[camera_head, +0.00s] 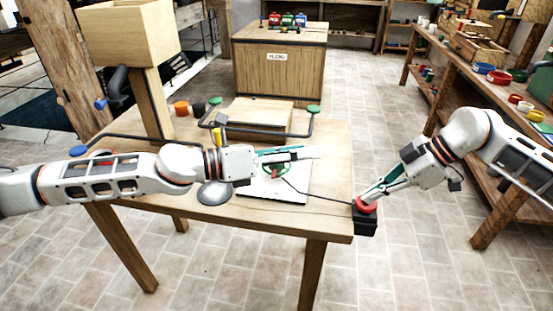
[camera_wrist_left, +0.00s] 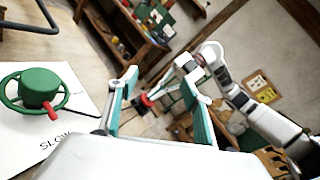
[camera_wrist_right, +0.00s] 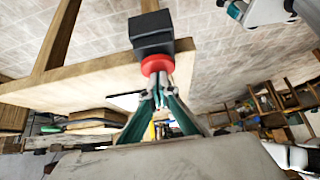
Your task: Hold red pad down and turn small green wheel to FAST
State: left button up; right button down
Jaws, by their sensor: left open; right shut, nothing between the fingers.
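The small green wheel (camera_head: 275,170) sits on a white plate (camera_head: 300,189) on the table, partly hidden by my left gripper (camera_head: 300,154). In the left wrist view the wheel (camera_wrist_left: 38,88) has a dark green hub and a red handle pointing toward the SLOW lettering. FAST is not visible. My left gripper (camera_wrist_left: 160,108) is open, and the wheel is beside its fingers, not between them. The red pad (camera_head: 366,206) is on a black box at the table's front right corner. My right gripper (camera_wrist_right: 158,90) is shut, its tips at the red pad (camera_wrist_right: 157,64), apparently touching it.
A dark cable runs from the plate toward the black box (camera_head: 365,222). A grey disc (camera_head: 214,193) lies left of the plate. A dark bar with green knobs (camera_head: 313,109) stands behind, near a wooden board. A wooden hopper (camera_head: 130,35) rises at the back left.

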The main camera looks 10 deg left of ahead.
pick_arm(q)
jog(key=w+a+f+m+t+y, duration=0.1)
jog(key=w+a+f+m+y, duration=0.2)
jog(key=a, duration=0.4)
jog(key=w+a+f+y, duration=0.1)
jog(key=a+f+y, duration=0.25)
jog(key=a, duration=0.45)
jog(key=shift+h, duration=0.55)
jog(key=x, duration=1.2)
jog(key=shift+s+f, duration=0.2)
jog(key=shift+f, duration=0.05)
jog(key=c, duration=1.1)
